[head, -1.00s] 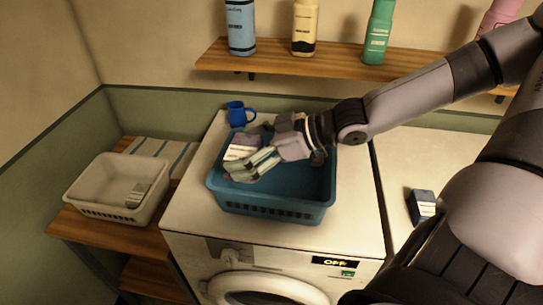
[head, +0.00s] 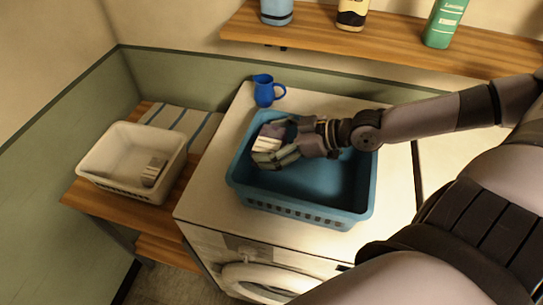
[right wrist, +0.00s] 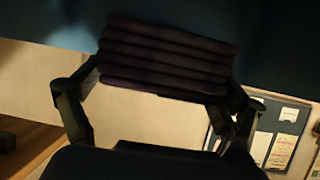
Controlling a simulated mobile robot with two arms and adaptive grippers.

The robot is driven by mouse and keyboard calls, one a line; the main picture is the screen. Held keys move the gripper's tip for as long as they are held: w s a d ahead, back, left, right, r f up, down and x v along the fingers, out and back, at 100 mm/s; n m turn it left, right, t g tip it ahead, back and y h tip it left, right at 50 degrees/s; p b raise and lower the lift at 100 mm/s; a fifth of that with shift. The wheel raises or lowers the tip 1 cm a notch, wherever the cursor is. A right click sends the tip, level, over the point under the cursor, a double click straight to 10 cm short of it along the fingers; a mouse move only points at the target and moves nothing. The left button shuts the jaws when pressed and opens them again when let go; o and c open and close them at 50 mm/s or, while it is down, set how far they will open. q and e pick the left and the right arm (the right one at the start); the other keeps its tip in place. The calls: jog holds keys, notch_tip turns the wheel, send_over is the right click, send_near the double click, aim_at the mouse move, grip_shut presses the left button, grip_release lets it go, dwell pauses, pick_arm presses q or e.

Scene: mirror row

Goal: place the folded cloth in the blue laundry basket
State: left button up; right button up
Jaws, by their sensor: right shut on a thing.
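The blue laundry basket (head: 300,209) stands on top of the white washing machine. My right gripper (head: 272,148) is inside the basket's outline, at its left back part, and is shut on the folded cloth. In the head view the fingers hide much of the cloth, and a purplish part (head: 272,131) shows behind them. In the right wrist view the cloth (right wrist: 165,55) is a dark purple stack of folds between the two fingers. I cannot tell whether it touches the basket floor. My left gripper is not in view.
A blue mug (head: 265,92) stands behind the basket. A white basket (head: 125,188) holding a small pale item (head: 154,171) sits on a wooden bench at the left, by a striped cloth (head: 185,121). A shelf (head: 380,45) with bottles hangs above. The machine top left of the blue basket is clear.

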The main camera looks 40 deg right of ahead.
notch_tip(320, 180, down, 4)
jog(key=b, duration=0.2)
jog(key=shift+b, duration=0.35)
jog(key=shift+s+a+f+b, duration=0.1)
jog(key=shift+s+a+b, duration=0.15)
jog(key=shift+b, duration=0.05)
jog(key=shift+f, duration=0.25)
jog(key=f+b, duration=0.4)
jog(key=shift+w+d, duration=0.1)
jog(key=shift+w, duration=0.1)
jog(key=shift+r, duration=0.2)
jog(key=shift+s, duration=0.1)
jog(key=shift+f, duration=0.15)
jog(key=o, duration=0.9)
